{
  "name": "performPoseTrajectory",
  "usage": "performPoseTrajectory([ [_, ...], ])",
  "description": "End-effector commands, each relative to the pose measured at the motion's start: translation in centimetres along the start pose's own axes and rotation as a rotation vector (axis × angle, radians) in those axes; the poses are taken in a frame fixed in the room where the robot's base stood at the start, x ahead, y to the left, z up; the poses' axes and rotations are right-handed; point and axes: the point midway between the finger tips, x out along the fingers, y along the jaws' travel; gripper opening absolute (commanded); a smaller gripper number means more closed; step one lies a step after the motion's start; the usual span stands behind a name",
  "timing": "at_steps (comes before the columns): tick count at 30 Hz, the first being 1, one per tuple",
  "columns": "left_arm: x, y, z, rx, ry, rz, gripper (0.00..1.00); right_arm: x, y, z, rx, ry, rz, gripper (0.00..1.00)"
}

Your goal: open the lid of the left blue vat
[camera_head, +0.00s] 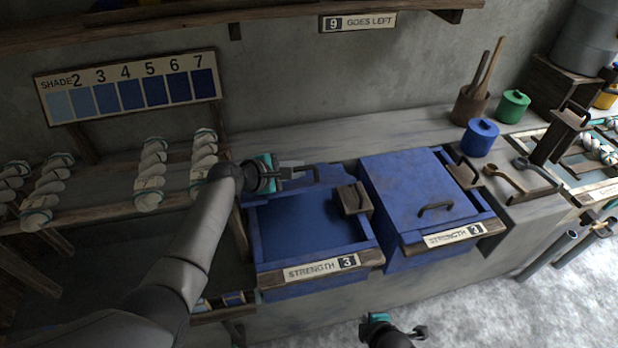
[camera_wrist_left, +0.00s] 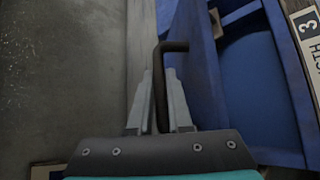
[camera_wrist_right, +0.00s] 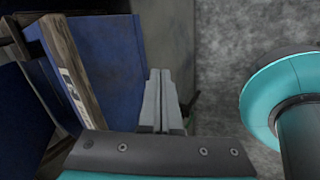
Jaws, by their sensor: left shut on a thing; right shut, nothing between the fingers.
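The left blue vat (camera_head: 372,246) stands with its dark blue inside (camera_head: 305,222) exposed. It carries a "STRENGTH 3" label (camera_head: 320,267). Its blue lid (camera_head: 325,172) stands raised along the back edge, seen nearly edge-on; it also shows in the left wrist view (camera_wrist_left: 197,65). My left gripper (camera_head: 295,170) is at the back of the vat, shut on the lid's dark handle (camera_wrist_left: 172,47). Part of the lid is hidden by my gripper. My right gripper (camera_head: 412,332) is shut and empty, low in front of the vats; its closed fingers show in the right wrist view (camera_wrist_right: 163,100).
The right blue vat (camera_head: 425,190) has its lid down, with a dark handle on top. A wooden block (camera_head: 353,198) sits at the left vat's right rim. Skeins (camera_head: 150,175) lie on a rack at left. Blue (camera_head: 480,137) and green (camera_head: 513,106) pots stand at right.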

Motion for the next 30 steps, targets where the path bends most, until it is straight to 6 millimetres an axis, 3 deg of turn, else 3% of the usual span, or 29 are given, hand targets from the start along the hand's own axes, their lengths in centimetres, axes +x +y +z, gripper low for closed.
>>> performPoseTrajectory([
  [1, 0.0, 0.2, 0.0, 0.001, -0.001, 0.004, 0.0, -0.4, 2.6, -0.7, -0.106, 0.006, 0.042, 0.0],
  [6, 0.0, 0.2, 0.1, 0.001, -0.001, 0.004, 0.0, -2.5, 10.1, -3.3, -0.484, -0.002, 0.172, 0.0],
  [15, 0.0, 0.2, 0.1, 0.0, -0.001, 0.003, 0.0, -8.6, 20.9, -8.3, -1.121, -0.117, 0.398, 0.0],
  [21, 0.0, 0.1, 0.1, 0.0, -0.001, 0.003, 0.0, -13.3, 25.6, -11.2, -1.464, -0.24, 0.515, 0.0],
  [25, 0.0, 0.1, 0.1, 0.0, -0.001, 0.003, 0.0, -15.4, 27.1, -12.4, -1.605, -0.306, 0.558, 0.0],
  [30, 0.0, 0.1, 0.1, 0.0, -0.001, 0.003, 0.0, -16.5, 28.0, -13.1, -1.688, -0.348, 0.58, 0.0],
])
